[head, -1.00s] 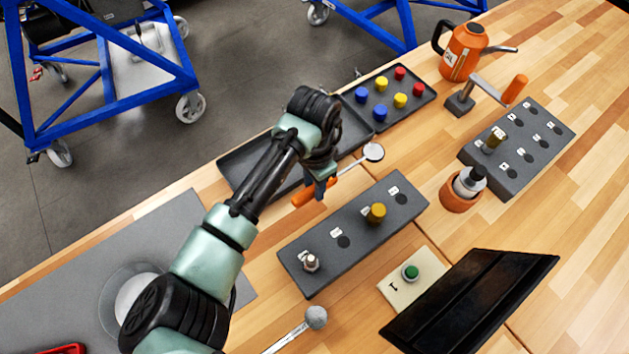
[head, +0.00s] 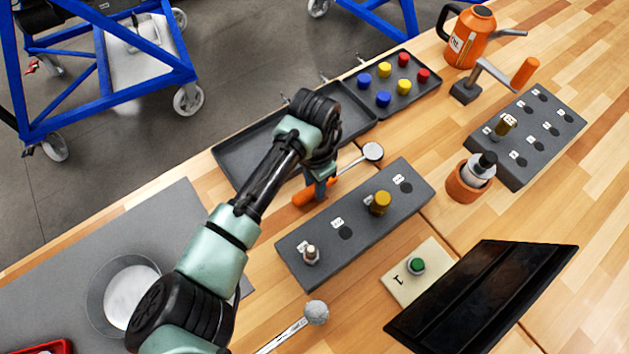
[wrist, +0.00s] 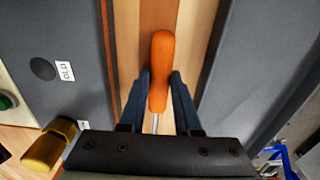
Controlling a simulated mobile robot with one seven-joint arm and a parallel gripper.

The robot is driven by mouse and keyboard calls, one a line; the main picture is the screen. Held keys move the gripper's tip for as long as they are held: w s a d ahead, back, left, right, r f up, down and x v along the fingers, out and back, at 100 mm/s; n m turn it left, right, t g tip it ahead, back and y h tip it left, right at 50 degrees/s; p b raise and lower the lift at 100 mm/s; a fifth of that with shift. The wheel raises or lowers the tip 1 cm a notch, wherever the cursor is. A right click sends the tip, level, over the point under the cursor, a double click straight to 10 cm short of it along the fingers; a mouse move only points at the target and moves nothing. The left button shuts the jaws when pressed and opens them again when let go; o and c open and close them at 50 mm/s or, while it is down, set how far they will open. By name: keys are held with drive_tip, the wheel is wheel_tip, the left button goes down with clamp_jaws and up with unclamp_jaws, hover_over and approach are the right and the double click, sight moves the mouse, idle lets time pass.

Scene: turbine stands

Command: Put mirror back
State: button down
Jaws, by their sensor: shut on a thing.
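The mirror has an orange handle (head: 303,196), a thin shaft and a small round head (head: 372,151). It is over the strip of wood between the black tray (head: 228,160) and the grey block with holes (head: 290,262). My gripper (head: 322,186) is shut around the mirror near the handle's shaft end. In the wrist view the handle (wrist: 162,62) lies between the two fingers of my gripper (wrist: 160,80). I cannot tell whether the mirror touches the table.
The tray's left part looks empty; colored pegs (head: 383,98) stand in its right part. A ball-ended rod (head: 316,312), orange oil can (head: 470,40) and dark screen (head: 480,295) are nearby.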

drive_tip(key=shift+f, duration=0.1)
drive_tip(key=shift+c, duration=1.9)
unclamp_jaws()
wheel_tip(320, 180, up, 7)
drive_tip(key=p, duration=0.7)
